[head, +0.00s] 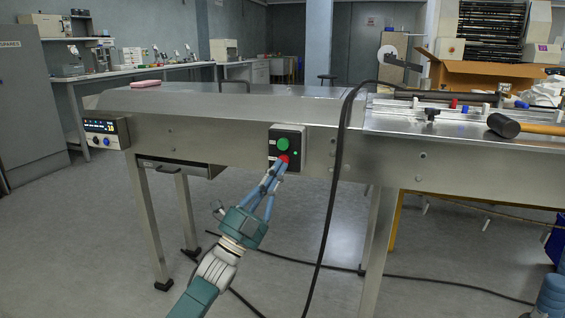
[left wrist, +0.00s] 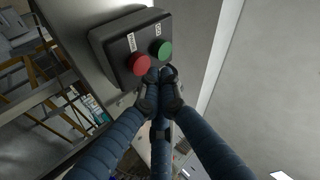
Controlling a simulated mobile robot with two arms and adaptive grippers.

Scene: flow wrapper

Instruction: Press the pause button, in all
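A dark control box (head: 299,140) is fixed to the front side of the steel machine.
A display panel with small knobs (head: 103,131) sits on the machine's left end. A black cable (head: 334,190) hangs in front, right of the box. A black-headed mallet (head: 503,125) lies on the machine top at right. Open floor lies below the box.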

